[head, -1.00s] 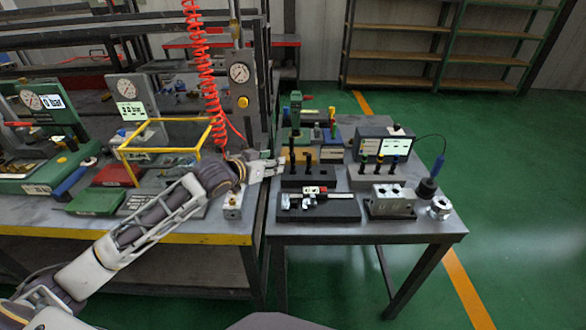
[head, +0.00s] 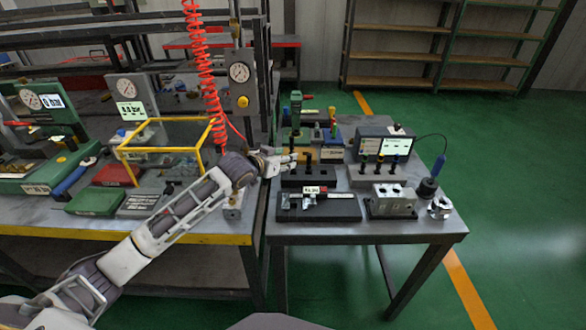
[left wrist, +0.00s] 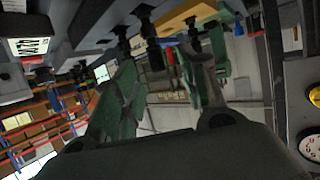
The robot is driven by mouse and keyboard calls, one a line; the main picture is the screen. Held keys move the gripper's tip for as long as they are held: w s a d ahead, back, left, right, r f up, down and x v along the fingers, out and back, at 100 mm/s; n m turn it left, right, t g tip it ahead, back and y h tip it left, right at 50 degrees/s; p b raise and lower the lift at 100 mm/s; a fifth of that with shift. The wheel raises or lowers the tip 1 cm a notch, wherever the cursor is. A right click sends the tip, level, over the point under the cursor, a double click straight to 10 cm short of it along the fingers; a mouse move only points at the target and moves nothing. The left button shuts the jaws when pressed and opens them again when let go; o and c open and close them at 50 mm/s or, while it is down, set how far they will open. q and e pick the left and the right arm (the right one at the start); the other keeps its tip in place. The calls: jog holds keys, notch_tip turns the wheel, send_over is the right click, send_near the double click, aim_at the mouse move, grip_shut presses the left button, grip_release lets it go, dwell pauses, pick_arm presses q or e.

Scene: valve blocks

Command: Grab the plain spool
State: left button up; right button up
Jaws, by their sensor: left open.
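Several dark upright spools stand in two blocks on the right table. A dark spool (head: 308,162) without a visible coloured band stands in the black block (head: 305,181); I cannot tell for certain that it is the plain one. My right gripper is not in view.
A dark tray (head: 340,212) with a caliper lies in front of the black block. A metal valve block (head: 393,202) and a silver ring part (head: 439,208) stand to the right. A yellow frame (head: 165,151) and a hanging red coil hose (head: 205,75) are left of the gripper.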

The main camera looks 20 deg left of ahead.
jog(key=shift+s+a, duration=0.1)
pick_arm(q)
jog(key=shift+w+d, duration=0.1)
jog(key=shift+x, duration=2.3)
jog(key=shift+w+d+b, duration=0.1)
jog(key=shift+d+b, duration=0.05)
jog(key=shift+b, duration=0.15)
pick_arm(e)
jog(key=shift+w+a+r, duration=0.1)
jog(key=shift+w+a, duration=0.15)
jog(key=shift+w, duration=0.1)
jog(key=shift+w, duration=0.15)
